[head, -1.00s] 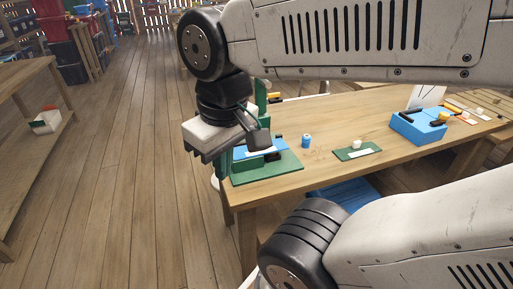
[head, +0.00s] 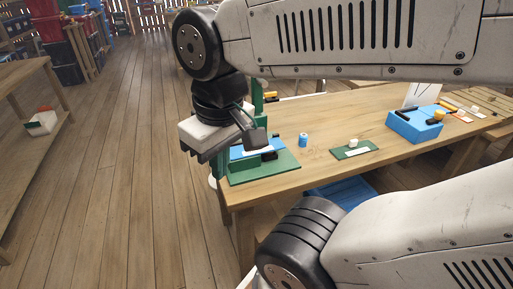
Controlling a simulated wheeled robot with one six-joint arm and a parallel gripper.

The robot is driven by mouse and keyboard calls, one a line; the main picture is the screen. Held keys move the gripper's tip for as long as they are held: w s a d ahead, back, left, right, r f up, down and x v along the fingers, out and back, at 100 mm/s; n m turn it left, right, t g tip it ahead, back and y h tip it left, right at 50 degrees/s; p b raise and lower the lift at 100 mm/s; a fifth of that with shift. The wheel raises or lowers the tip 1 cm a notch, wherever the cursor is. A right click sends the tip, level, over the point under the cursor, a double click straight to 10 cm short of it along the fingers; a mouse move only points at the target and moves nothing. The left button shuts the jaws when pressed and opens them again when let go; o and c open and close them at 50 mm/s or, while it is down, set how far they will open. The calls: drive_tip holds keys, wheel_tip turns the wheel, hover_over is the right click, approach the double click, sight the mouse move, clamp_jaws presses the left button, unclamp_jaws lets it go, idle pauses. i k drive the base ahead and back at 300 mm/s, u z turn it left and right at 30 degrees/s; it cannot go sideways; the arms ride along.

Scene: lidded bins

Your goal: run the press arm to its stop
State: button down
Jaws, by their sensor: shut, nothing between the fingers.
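The press stands on the near left corner of the wooden table in the head view. Its green base plate (head: 285,170) lies flat, with a blue part (head: 238,154) and a black part (head: 269,157) on it. A green upright (head: 257,94) rises behind my wrist. The press arm cannot be made out clearly; my wrist and gripper cover much of the press. My gripper (head: 254,140) is shut and empty, in front of and above the base plate. Whether it touches the press cannot be told.
On the table (head: 325,117) stand a blue cylinder (head: 303,140), a green plate (head: 365,152) with small white pieces, and a blue bin (head: 415,127) further right. A blue object (head: 343,193) is under the table. The floor to the left is open up to a wooden shelf (head: 30,140).

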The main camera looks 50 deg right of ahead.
sight(260, 82)
drive_tip(key=u, duration=0.6)
drive_tip(key=i, duration=3.25)
drive_tip(key=z, duration=4)
drive_tip(key=k, duration=0.5)
drive_tip(key=u, duration=0.2)
drive_tip(key=i, duration=0.6)
